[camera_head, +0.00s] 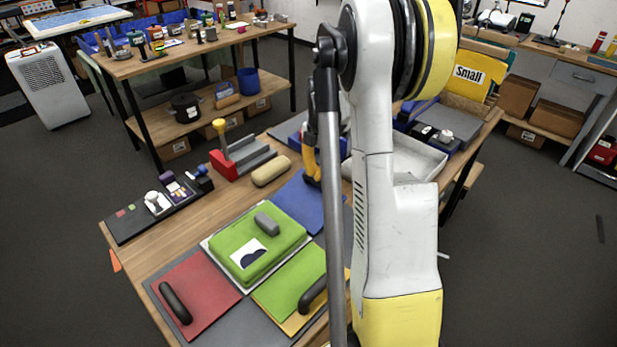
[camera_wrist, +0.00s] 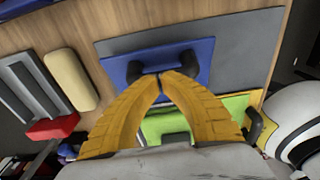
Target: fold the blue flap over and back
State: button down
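The blue flap (camera_head: 296,203) lies flat on the table, partly hidden by my arm in the head view. In the wrist view the blue flap (camera_wrist: 117,74) rests on a grey board and has a dark arched handle (camera_wrist: 189,64). My gripper (camera_wrist: 160,75) has its yellow fingertips together at the middle of this handle. The handle shows on both sides of the tips; I cannot tell whether they pinch it. In the head view my gripper (camera_head: 312,178) is low over the flap, mostly behind my arm.
A green padded block (camera_head: 240,237), a red flap (camera_head: 203,292) with a dark handle, and a green flap (camera_head: 281,285) lie nearer. A beige rounded block (camera_head: 271,171) and a red-and-grey fixture (camera_head: 243,158) stand left of the blue flap. A grey tray (camera_head: 408,160) is behind my arm.

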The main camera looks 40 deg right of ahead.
jog(key=shift+d+f+b, duration=0.4)
jog(key=shift+d+f, duration=0.2)
jog(key=shift+f, duration=0.15)
jog(key=shift+d+f+b, duration=0.35)
jog(key=shift+d+f, duration=0.2)
jog(key=shift+f, duration=0.2)
